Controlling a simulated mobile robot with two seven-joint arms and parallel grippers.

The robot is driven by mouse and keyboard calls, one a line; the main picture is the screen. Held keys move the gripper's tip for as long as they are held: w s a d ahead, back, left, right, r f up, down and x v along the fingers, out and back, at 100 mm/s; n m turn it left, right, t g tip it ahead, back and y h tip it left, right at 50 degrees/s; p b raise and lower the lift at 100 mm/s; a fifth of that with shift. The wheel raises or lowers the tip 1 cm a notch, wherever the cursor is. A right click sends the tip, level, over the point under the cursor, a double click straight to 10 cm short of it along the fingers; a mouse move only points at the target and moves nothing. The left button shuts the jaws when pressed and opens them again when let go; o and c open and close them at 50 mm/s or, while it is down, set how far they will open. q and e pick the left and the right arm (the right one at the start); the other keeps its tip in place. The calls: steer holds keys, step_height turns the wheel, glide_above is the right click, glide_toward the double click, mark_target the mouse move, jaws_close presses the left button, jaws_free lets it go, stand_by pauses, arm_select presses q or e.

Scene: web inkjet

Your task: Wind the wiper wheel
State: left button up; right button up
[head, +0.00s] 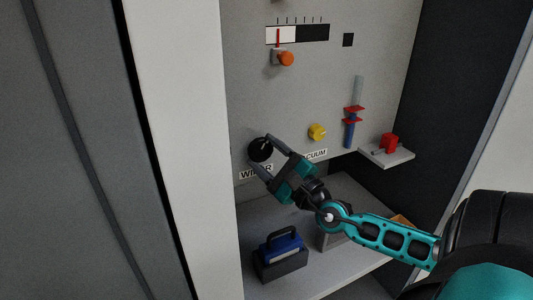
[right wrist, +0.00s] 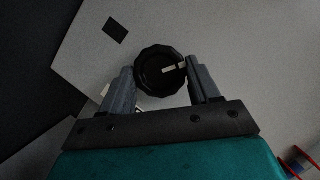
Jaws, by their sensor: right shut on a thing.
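The wiper wheel is a round black knob (head: 261,149) on the grey panel, above a label that starts "WI" (head: 256,172). In the right wrist view the knob (right wrist: 158,72) has a faceted rim and a pale pointer mark toward the right. My right gripper (head: 262,154) reaches it from the lower right, one finger on each side of the knob. In the wrist view the fingers (right wrist: 160,85) flank the rim and appear to touch it. My left gripper is not in view.
A yellow knob (head: 317,131) above a "VACUUM" label sits to the right. An orange knob (head: 286,59) is under a scale. A blue-and-red column (head: 350,130) and a red part on a small shelf (head: 385,156) stand further right.

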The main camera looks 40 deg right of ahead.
steer(key=n, duration=0.1)
steer(key=n+y, duration=0.1)
steer(key=n, duration=0.1)
steer(key=n+g, duration=0.1)
steer(key=shift+r+n, duration=0.25)
steer(key=shift+n, duration=0.05)
steer(key=shift+n, duration=0.3)
steer(key=o, duration=1.1)
steer(key=shift+f, duration=0.1)
steer(key=shift+c, duration=0.2)
